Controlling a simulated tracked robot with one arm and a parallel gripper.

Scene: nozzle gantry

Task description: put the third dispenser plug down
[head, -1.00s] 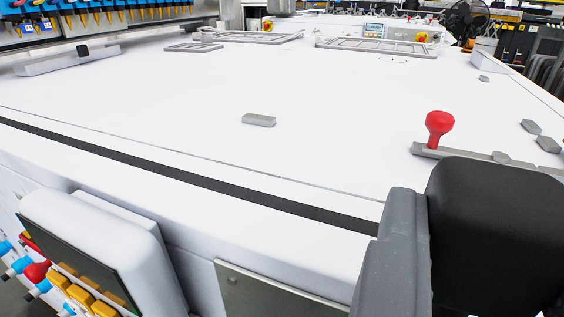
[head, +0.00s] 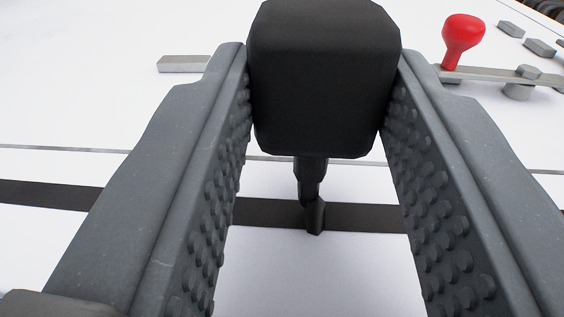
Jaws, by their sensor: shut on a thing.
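The dispenser plug (head: 322,85) is a black block with rounded edges and a thin dark stem below it. It sits between the two grey, studded fingers of my gripper (head: 325,70), which is shut on it near the fingertips. The stem points down the picture and ends in front of a dark strip on the white table. I cannot tell whether the stem touches the table. Nothing in view is marked as a place for the plug.
The white table (head: 60,115) is mostly bare. A grey bar (head: 185,64) lies behind the left finger. A red knob (head: 462,38) on a grey bar stands behind the right finger. Grey hex pieces (head: 540,48) lie at the far right. A dark strip (head: 50,195) crosses the table.

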